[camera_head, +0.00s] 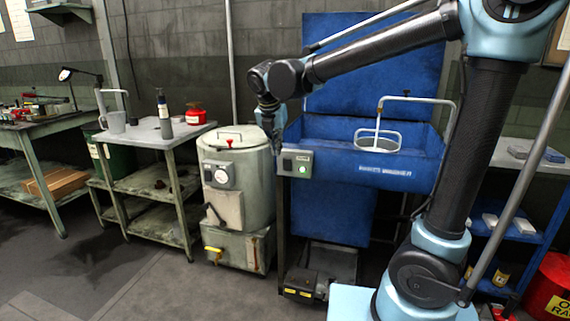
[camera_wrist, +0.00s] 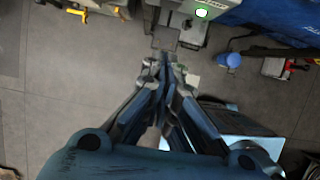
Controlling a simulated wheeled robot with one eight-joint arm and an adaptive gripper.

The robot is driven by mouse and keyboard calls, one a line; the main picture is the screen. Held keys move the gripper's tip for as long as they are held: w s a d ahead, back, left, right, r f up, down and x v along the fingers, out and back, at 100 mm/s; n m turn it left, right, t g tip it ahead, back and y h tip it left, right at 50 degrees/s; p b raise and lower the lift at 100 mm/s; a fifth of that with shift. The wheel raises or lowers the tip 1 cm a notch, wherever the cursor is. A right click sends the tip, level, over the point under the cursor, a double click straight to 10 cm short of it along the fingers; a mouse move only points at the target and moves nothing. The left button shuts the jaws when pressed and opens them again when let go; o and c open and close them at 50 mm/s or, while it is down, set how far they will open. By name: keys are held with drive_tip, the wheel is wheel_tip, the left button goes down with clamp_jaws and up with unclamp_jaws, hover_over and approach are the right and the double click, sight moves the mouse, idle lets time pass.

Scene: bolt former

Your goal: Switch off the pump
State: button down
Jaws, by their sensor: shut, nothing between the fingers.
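A grey switch box (camera_head: 296,163) is fixed at the front left corner of the blue wash tank (camera_head: 350,165). Its round green light (camera_head: 303,169) is lit, and a dark switch (camera_head: 288,164) sits to the left of it. The light also shows at the top of the wrist view (camera_wrist: 201,13). My gripper (camera_head: 275,140) points down, just above and left of the box. In the wrist view my gripper's fingers (camera_wrist: 167,60) are closed together and empty, close to a dark square part (camera_wrist: 166,38). I cannot tell whether they touch it.
A grey-green drum (camera_head: 237,175) with a gauge stands close left of the box. A white bent pipe (camera_head: 380,120) rises from the blue tank. A pedal-like unit (camera_head: 302,281) lies on the floor below. The floor at the front left is clear.

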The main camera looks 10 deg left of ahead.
sight(284, 161)
drive_tip(key=shift+f, duration=0.1)
drive_tip(key=w+f, duration=0.2)
drive_tip(key=f, duration=0.1)
drive_tip(key=w+f, duration=0.2)
drive_tip(key=f, duration=0.1)
drive_tip(key=w+f, duration=0.2)
drive_tip(key=shift+w+d+f, duration=0.25)
drive_tip(key=shift+w+f, duration=0.05)
drive_tip(key=shift+f, duration=0.1)
drive_tip(key=shift+w, duration=0.45)
drive_tip(key=shift+r, duration=0.1)
